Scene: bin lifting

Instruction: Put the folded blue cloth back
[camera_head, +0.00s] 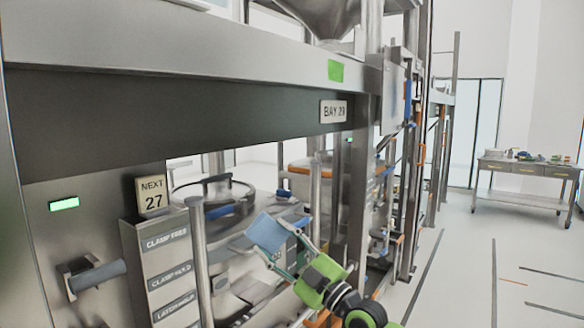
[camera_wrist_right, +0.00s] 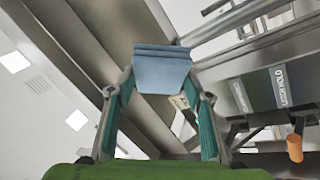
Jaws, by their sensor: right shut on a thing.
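In the right wrist view the cloth (camera_wrist_right: 162,72) sits between the two teal-padded fingers (camera_wrist_right: 162,92) of the gripper. My left gripper is not in view.
A steel panel box with labels (camera_head: 166,262) and a grey handle (camera_head: 97,277) stand at the left. A lidded round vessel (camera_head: 213,193) is behind the posts. An upright steel post (camera_head: 358,190) is close to my right gripper. A workbench (camera_head: 526,172) stands far right, with open floor before it.

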